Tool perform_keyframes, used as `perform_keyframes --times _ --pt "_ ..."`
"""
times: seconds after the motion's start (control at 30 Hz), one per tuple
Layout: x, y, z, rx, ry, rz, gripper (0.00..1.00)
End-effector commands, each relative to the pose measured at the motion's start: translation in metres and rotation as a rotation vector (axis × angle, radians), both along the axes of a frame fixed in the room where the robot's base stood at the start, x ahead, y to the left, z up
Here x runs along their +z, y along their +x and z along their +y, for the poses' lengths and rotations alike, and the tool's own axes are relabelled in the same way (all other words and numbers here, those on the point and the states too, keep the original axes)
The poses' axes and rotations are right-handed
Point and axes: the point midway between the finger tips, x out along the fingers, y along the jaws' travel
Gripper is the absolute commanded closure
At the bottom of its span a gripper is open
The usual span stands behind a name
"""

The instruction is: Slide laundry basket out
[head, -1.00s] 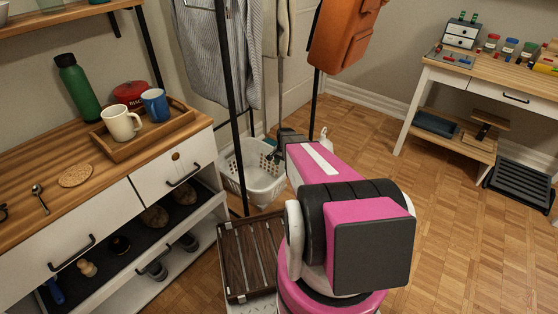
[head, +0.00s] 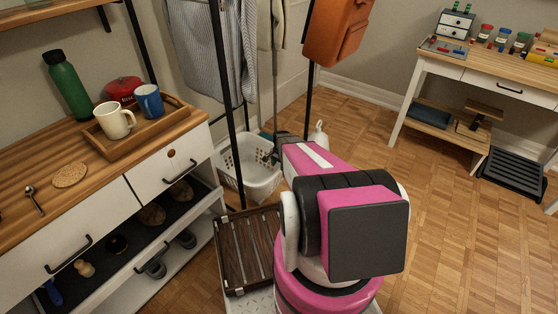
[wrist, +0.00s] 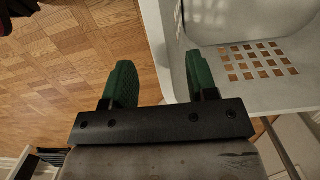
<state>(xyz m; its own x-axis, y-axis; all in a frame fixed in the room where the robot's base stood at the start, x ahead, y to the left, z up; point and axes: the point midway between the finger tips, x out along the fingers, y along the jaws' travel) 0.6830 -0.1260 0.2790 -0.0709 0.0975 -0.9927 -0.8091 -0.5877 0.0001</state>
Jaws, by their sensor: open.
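The white laundry basket (head: 262,184), with rows of holes in its wall, stands on the floor beneath the clothes rack in the head view. My gripper (head: 272,154) is at the basket's right rim, partly hidden by my pink arm. In the wrist view my gripper (wrist: 161,78) shows two green fingers spread apart. The basket (wrist: 240,95) fills the right side there. Its pale wall runs up between the fingers, the left finger over the floor outside and the right one on the basket's inner side. I cannot tell whether either finger touches the wall.
A dark slatted rack (head: 247,250) stands in front of the basket. The drawer cabinet (head: 75,220) is on the left, and the rack's black post (head: 228,110) rises beside the basket. Wood floor (head: 440,230) is open on the right, up to the desk (head: 455,75).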

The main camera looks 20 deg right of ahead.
Motion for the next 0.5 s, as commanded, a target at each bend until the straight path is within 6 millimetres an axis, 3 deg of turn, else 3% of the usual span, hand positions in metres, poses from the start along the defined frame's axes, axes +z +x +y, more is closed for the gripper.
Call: perform_keyframes --times 0.2,0.5 --pt "-0.036 -0.002 0.004 0.0 0.0 0.001 0.47" --pt "-0.057 -0.004 0.006 0.0 0.0 0.0 0.47"
